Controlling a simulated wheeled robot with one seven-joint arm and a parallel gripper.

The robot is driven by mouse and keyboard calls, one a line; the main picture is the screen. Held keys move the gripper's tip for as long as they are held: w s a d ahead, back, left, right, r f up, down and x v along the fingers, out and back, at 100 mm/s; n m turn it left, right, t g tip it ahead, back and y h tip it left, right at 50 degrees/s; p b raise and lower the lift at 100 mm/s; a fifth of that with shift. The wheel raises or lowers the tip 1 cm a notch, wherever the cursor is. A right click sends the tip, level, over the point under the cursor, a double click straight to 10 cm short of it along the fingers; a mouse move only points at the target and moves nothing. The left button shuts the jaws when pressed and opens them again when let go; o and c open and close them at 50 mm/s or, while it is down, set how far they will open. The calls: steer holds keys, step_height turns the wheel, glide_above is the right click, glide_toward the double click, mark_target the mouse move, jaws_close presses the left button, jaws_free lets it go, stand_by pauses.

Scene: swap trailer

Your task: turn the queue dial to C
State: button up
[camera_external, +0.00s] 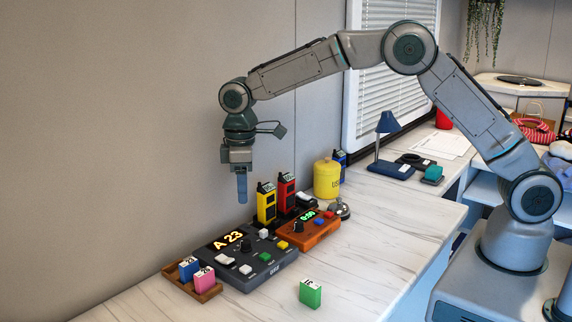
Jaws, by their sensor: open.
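The dark grey queue console (265,277) lies on the counter with a lit display (228,240) reading "A 23". It carries a black dial (246,245), a second knob-like part and white, green and yellow buttons. The dial's pointer and letter marks are too small to read. My gripper (242,200) points straight down above and behind the console, near the wall. It is apart from the console and holds nothing that I can see. Its fingers overlap from this side, so the gap between them is hidden.
An orange box (317,236) with a green display stands right of the console. Yellow (266,206) and red (287,192) radios stand close behind. A wooden tray (206,294) with blue and pink blocks is at left. A green block (310,293) stands in front; the counter around it is clear.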

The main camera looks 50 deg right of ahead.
mark_target(246, 241)
step_height(246, 241, down, 14)
steer(key=shift+r+p, duration=0.1)
steer(key=shift+p, duration=0.9)
steer(key=c, duration=1)
